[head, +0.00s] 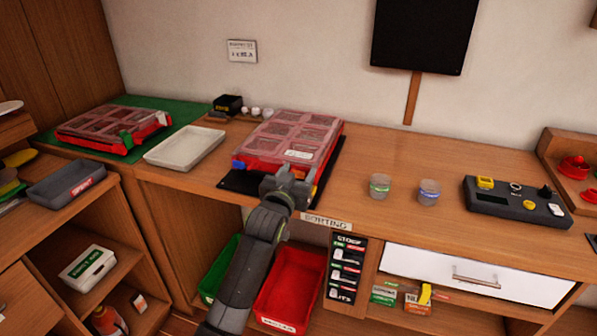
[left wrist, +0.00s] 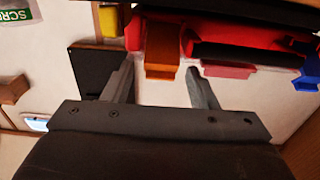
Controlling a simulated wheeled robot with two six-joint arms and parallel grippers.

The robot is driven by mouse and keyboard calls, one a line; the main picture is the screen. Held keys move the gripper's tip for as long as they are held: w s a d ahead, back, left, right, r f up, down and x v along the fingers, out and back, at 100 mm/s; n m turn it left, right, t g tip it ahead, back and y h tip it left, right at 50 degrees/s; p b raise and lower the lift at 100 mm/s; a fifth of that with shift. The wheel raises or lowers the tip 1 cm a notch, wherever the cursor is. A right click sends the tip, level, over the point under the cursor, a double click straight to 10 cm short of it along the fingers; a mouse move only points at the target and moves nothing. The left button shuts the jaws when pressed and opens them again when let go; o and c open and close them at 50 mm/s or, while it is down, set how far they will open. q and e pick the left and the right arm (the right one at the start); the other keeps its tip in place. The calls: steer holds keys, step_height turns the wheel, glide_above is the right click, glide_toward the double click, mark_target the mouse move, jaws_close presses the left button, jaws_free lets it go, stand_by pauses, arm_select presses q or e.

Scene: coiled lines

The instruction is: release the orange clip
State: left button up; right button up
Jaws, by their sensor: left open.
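The orange clip (left wrist: 165,52) sits on the front edge of a red case (left wrist: 225,22) in the left wrist view. In the head view the red case with a clear compartmented lid (head: 292,138) lies on a black mat, and my gripper hides the clip there. My left gripper (head: 287,178) is at the case's front edge. In the left wrist view its two fingers (left wrist: 161,72) are open, one on each side of the orange clip. I cannot tell whether they touch it. My right gripper is not in view.
A blue clip (left wrist: 306,75) and a pink tab (left wrist: 228,70) are on the same edge. A white tray (head: 185,147) and a second red case (head: 113,132) stand left. Two small jars (head: 380,187) and a dark control box (head: 517,203) stand right. The counter between is clear.

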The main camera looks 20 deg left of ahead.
arm_select(q)
steer(key=shift+w, duration=0.45)
steer(key=c, duration=1)
steer(key=shift+s+f+t+b, duration=0.15)
steer(key=shift+f+t+b, duration=0.25)
steer(key=shift+b, duration=0.95)
steer(key=shift+s+r+t, duration=0.1)
steer(key=shift+s+t, duration=0.05)
steer(key=shift+t, duration=0.25)
steer(key=o, duration=1)
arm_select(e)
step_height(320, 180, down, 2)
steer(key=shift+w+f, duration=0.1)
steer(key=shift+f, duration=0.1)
